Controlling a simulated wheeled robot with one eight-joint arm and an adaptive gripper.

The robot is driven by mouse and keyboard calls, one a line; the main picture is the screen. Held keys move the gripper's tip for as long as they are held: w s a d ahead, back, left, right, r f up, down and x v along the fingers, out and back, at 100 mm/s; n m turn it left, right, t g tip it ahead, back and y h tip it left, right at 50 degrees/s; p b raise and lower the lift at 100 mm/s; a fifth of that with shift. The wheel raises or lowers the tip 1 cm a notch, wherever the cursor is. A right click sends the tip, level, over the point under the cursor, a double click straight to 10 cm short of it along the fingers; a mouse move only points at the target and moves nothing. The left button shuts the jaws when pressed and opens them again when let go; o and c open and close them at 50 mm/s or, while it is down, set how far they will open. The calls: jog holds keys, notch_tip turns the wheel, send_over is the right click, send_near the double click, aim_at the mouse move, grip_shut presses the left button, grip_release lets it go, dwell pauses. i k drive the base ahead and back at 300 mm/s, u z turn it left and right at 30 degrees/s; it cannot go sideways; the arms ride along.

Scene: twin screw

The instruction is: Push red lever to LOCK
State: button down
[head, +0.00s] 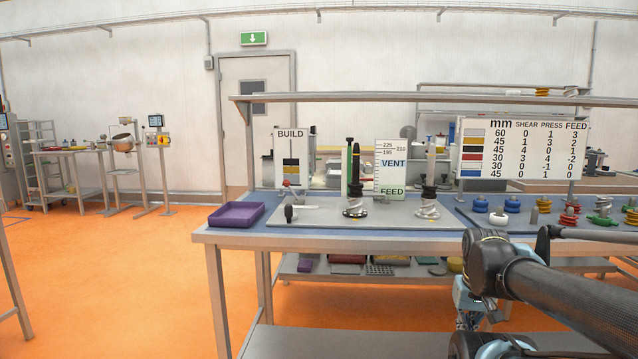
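A small red piece (286,184) shows below the BUILD sign at the left of the grey plate on the workbench. It may be the red lever, but it is too small to read its position, and no LOCK mark is legible. A dark-knobbed handle (289,212) stands just in front of it on the plate. My arm comes in from the lower right, well right of these parts, and bends down in front of the bench. I cannot make out my gripper's fingers.
The grey plate (330,214) carries two upright shafts with screw pieces, left (355,185) and right (429,185). A purple tray (236,215) sits left of the plate. Several coloured parts stand at the right. A VENT/FEED gauge (391,165) and number board (522,150) stand behind.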

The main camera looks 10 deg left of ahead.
aim_at(286, 182)
jog(key=z, duration=0.15)
jog(key=k, duration=1.25)
jog(key=u, duration=1)
jog(key=i, duration=1.1)
